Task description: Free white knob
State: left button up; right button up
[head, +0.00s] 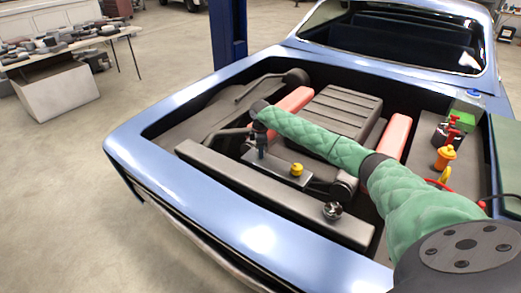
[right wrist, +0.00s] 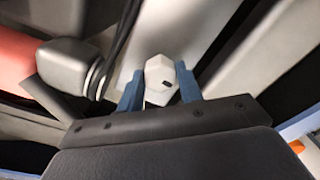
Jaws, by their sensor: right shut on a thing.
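The white knob (right wrist: 160,72) is a small faceted piece with a dark slot, in the middle of the right wrist view. The two blue fingers of my right gripper (right wrist: 157,86) stand on either side of it and are shut on it. In the head view my right gripper (head: 262,152) reaches down at the left end of a small grey plate (head: 272,174) in the engine bay. The knob cannot be made out there, behind the fingers. My left gripper is not in view.
A yellow knob (head: 297,170) stands on the plate close to the right gripper. A shiny round cap (head: 332,210) sits on the front crossbar (head: 270,192). Red covers (head: 396,136) flank the engine block (head: 335,115). Orange, yellow and red caps (head: 445,157) line the bay's right side.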

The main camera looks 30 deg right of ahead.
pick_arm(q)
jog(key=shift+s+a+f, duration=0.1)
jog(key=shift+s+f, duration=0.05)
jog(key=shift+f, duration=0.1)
pick_arm(e)
jog(key=shift+n, duration=0.6)
jog(key=o, duration=1)
jog(key=shift+r, duration=0.15)
jog(key=shift+r, duration=0.25)
pick_arm(q)
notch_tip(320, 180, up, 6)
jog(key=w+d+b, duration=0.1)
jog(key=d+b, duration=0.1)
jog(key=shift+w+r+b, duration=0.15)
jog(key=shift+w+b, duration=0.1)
jog(key=shift+b, duration=0.05)
pick_arm(e)
jog(key=shift+r, duration=3.5)
